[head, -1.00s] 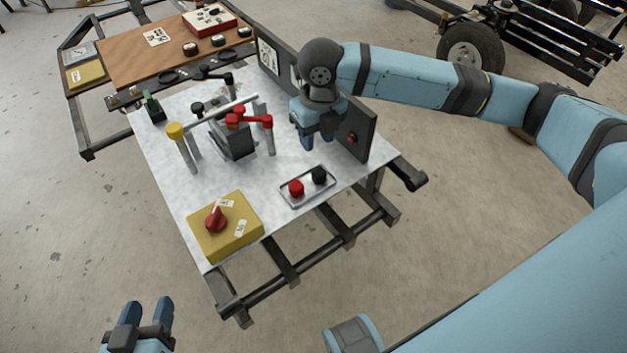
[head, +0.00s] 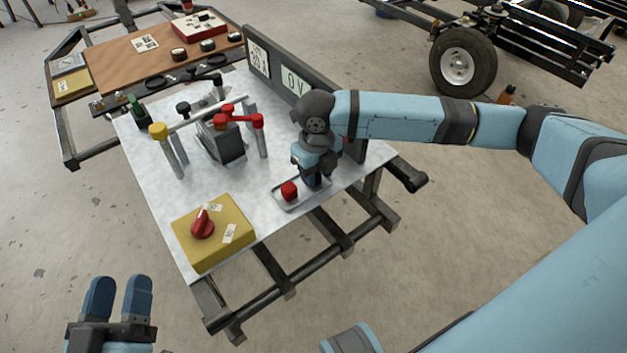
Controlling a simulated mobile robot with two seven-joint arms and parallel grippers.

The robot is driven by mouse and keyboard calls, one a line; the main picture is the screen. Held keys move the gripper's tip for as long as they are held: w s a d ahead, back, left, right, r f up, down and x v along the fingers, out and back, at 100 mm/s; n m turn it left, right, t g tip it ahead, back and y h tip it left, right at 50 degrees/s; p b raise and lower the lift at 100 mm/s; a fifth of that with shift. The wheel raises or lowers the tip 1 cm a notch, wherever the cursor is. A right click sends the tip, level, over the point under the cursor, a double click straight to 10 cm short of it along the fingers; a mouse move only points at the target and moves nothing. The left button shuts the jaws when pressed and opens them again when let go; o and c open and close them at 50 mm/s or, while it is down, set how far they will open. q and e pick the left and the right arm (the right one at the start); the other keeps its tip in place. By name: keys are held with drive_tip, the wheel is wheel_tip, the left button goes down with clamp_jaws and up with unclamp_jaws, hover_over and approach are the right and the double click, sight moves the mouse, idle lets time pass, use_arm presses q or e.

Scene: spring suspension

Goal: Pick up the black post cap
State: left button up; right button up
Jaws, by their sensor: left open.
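My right gripper (head: 313,182) points down over the right end of the small metal tray (head: 296,206). The black post cap is not visible now; the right gripper covers the place where it lay in the tray. The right fingertips are mostly hidden by the hand, so I cannot tell whether they are closed on it. A red post cap (head: 289,191) sits in the tray just left of the gripper. My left gripper (head: 119,292) is open and empty at the lower left, off the table's front edge.
A yellow box with a red rotary knob (head: 203,224) stands at the table's front left. Behind the tray is a grey block with posts and red clamps (head: 223,146).

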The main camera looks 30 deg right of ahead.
drive_tip(key=shift+f, duration=0.75)
drive_tip(key=c, duration=0.6)
drive_tip(key=shift+o, duration=0.2)
